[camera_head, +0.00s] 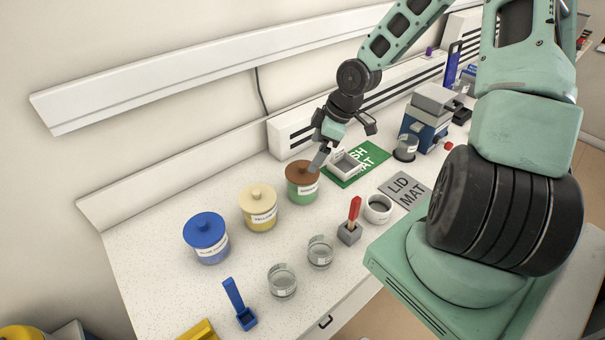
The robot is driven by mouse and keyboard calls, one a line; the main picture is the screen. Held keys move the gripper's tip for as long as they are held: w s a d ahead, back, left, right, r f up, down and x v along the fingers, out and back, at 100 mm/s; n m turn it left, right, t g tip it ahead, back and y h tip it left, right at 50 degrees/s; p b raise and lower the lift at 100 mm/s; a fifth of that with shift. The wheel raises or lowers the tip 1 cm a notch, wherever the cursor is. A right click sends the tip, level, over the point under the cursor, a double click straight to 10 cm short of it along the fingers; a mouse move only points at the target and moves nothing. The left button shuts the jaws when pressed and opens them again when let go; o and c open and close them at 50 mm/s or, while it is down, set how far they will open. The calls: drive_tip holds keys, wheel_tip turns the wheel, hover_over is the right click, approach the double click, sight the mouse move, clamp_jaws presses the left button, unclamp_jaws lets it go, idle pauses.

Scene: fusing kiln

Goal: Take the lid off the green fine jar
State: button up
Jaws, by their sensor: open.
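The green jar (302,196) stands on the white bench with a white label on its front. Its brown lid (298,171) is on top of it. My gripper (344,144) is open, with its fingers wide apart, at the right of the jar. One finger overlaps the lid's right edge in the picture; I cannot tell whether they touch. Nothing shows between the fingers. A grey mat marked LID MAT (417,205) lies bare to the right of the jar.
A yellow jar (262,218) and a blue jar (211,249) stand to the left. A white tray (345,165) sits on a green mat (376,153) beside my gripper. In front are a white ring-shaped dish (378,209), a red-handled tool (354,211) and glass cups (282,284).

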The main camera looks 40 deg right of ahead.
sight(306, 166)
drive_tip(key=shift+x, duration=3.4)
drive_tip(key=c, duration=0.8)
